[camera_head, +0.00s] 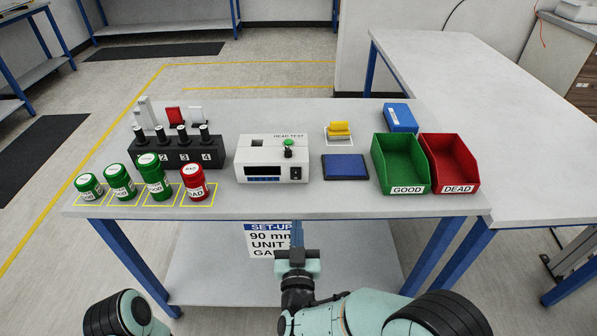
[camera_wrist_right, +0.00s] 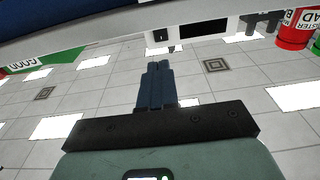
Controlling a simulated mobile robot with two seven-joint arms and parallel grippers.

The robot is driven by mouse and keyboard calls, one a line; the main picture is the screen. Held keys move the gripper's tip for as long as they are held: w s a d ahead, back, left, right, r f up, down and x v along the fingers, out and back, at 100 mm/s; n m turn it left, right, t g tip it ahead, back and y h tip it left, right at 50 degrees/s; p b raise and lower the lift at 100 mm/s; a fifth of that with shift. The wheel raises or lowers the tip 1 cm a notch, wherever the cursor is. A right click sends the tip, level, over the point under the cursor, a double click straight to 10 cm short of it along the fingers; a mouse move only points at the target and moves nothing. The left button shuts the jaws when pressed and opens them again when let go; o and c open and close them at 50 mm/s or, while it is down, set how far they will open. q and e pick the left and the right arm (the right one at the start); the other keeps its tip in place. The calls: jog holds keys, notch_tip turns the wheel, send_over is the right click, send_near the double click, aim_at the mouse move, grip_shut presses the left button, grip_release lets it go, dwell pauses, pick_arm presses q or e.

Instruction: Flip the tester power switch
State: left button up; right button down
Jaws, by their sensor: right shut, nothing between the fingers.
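The tester, a white box marked HEAD TEST (camera_head: 245,160), stands near the middle of the table. A small black power switch (camera_head: 296,173) is at the right of its front face, beside a dark display (camera_head: 263,179). A green-topped knob or button (camera_head: 289,143) sits above. My right gripper (camera_head: 297,232) is in front of the table's front edge, below the tester and apart from it. Its fingers (camera_wrist_right: 156,84) are together and empty in the right wrist view. The switch position is too small to tell. My left gripper is out of view.
Green and red bins (camera_head: 422,182) (camera_head: 470,178) stand right of the tester, beyond a blue pad (camera_head: 345,167). Several green jars (camera_head: 120,182) and a red jar (camera_head: 194,181) stand left, before a black numbered rack (camera_head: 178,153). The table strip before the tester is clear.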

aim_at(296, 172)
jog(key=shift+a+r, duration=0.1)
jog(key=shift+r, duration=0.45)
jog(key=shift+s, duration=0.1)
jog(key=w, duration=0.4)
jog(key=w+r, duration=0.1)
jog(key=w, duration=0.9)
jog(key=shift+r+p, duration=0.25)
jog(key=shift+p, duration=0.15)
